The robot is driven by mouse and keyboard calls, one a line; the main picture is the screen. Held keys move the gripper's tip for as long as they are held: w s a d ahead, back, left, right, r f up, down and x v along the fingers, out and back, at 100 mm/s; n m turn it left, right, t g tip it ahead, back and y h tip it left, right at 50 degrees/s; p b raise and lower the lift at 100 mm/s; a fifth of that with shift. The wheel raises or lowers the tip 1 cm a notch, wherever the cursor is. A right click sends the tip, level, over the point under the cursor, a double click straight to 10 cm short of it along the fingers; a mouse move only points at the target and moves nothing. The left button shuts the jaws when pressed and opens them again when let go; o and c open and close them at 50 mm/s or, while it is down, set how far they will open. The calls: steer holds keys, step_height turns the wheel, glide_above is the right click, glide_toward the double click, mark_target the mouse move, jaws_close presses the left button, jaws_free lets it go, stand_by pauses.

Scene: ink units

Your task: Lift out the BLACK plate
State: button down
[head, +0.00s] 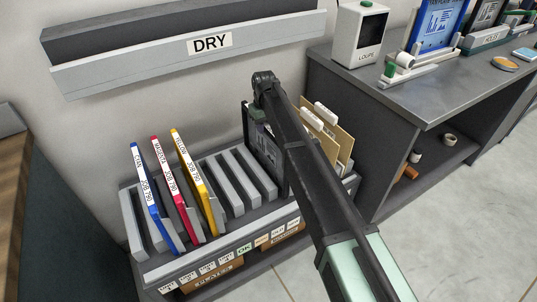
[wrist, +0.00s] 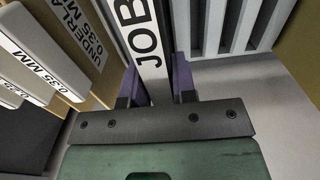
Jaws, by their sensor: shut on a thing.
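The black plate (head: 265,155) is the dark upright plate at the right part of the drying rack (head: 130,222), left of the buff folders. My gripper (head: 257,112) is at its top edge, with my arm crossing in front. In the wrist view my gripper's two dark purple fingers (wrist: 156,88) are shut on either side of the plate's white edge label (wrist: 147,45), which reads JOB. The plate's lower part is partly hidden, so I cannot tell whether it is clear of its slot.
Cyan (head: 154,200), magenta (head: 173,185) and yellow (head: 196,180) plates lean in the rack's left slots. Empty slots (head: 238,180) lie between yellow and black. Buff folders (head: 335,140) stand close right. A grey bench (head: 420,90) is farther right; a DRY wall rail (head: 150,65) hangs above.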

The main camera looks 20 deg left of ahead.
step_height(320, 180, up, 9)
steer(key=p, duration=0.8)
steer(key=shift+r, duration=0.15)
steer(key=shift+f, duration=0.2)
